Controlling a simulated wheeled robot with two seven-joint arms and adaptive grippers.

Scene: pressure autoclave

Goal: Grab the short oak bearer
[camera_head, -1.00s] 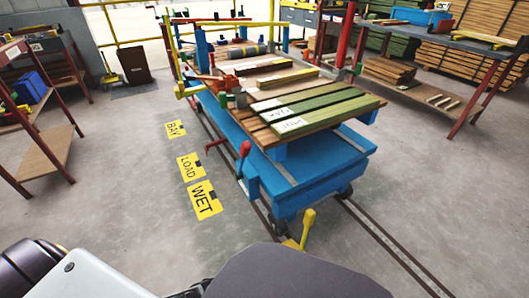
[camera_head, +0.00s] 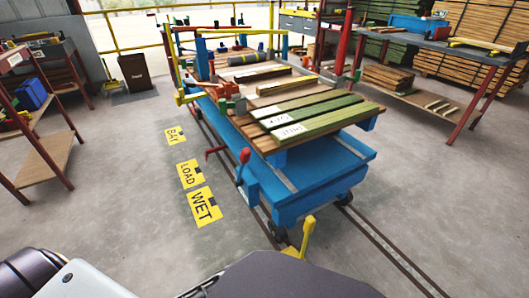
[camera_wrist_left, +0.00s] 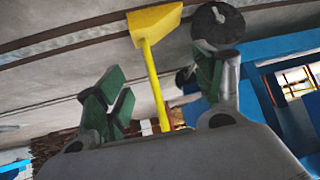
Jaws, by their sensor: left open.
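Several timbers lie on a blue trolley (camera_head: 310,193) in the head view. A short dark brown-topped piece (camera_head: 262,75) and a short pale piece (camera_head: 287,85) lie across its middle, behind long green boards (camera_head: 320,122). I cannot tell which piece is the short oak bearer. My left gripper (camera_wrist_left: 161,85) shows in the left wrist view, open, with green pads and no timber between its fingers. A yellow pedal or lever (camera_wrist_left: 152,55) shows beyond the gap between them. My right gripper is out of view.
A red-knobbed lever (camera_head: 244,157) and a yellow pedal (camera_head: 307,235) stick out from the trolley. Floor rails (camera_head: 395,255) run under it. A red-legged shelf (camera_head: 45,150) stands left and a bench (camera_head: 460,50) right.

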